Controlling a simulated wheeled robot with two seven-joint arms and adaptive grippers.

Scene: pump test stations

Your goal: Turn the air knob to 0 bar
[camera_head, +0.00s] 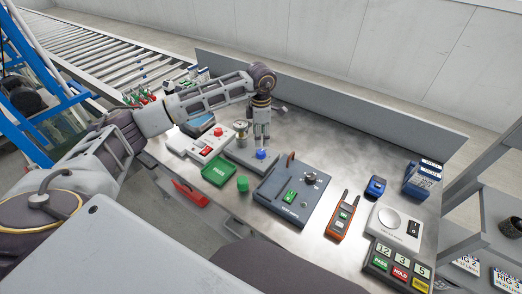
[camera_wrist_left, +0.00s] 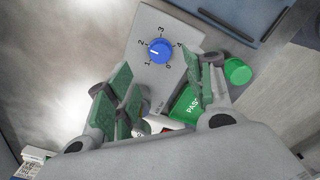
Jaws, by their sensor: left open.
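The air knob (camera_head: 261,154) is a blue round knob on a grey panel (camera_head: 240,160) of the bench. In the left wrist view the blue knob (camera_wrist_left: 159,50) sits inside a ring of printed numbers, with 2 at its left, 3 at its top and 4 at its right. My left gripper (camera_head: 262,136) hangs fingers-down just above the knob. In the left wrist view its green-padded fingers (camera_wrist_left: 162,92) are spread apart and empty, with the knob beyond them, seen between the fingers. My right gripper is not in view.
A green PASS tray (camera_head: 219,172) and a green round cap (camera_head: 243,184) stand left of the knob. A dark blue fixture (camera_head: 293,195) is to its right. A white box with a red button (camera_head: 218,131) is behind left. Bare metal bench lies at back right.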

